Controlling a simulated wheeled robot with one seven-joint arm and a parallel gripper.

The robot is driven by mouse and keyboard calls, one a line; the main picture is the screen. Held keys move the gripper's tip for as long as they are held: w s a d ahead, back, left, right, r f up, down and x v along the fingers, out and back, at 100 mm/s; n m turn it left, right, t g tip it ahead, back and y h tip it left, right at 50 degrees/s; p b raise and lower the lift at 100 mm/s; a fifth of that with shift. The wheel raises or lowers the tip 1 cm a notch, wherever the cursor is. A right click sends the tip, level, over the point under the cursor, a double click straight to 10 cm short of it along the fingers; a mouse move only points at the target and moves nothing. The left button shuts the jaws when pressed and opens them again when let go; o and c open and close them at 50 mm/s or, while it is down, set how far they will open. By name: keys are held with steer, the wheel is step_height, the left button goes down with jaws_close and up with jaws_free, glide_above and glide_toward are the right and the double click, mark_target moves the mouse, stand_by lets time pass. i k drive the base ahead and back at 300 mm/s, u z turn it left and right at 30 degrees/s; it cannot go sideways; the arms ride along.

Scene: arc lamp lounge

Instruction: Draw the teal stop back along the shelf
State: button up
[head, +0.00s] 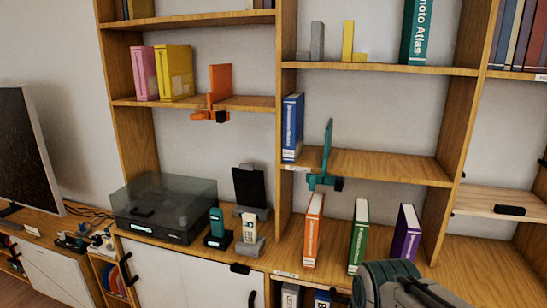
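The teal stop (326,155) is in the head view, on the middle shelf board (390,165) of the central bay. Its thin upright plate stands above the board, and its base with a black knob hangs at the board's front edge. A blue binder (292,128) stands upright at the left end of the same board, with a gap between it and the stop. Part of my arm shows at the bottom right, well below and right of the stop. My gripper's fingers are not visible.
An orange stop (220,85) stands on the left shelf beside pink (144,74) and yellow (174,73) binders. Below the teal stop stand orange (313,230), green (359,236) and purple (405,233) binders. The board right of the teal stop is clear.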

mark_target(337, 182)
steer(key=u, duration=1.5)
steer(key=i, duration=0.6)
steer(key=z, duration=2.65)
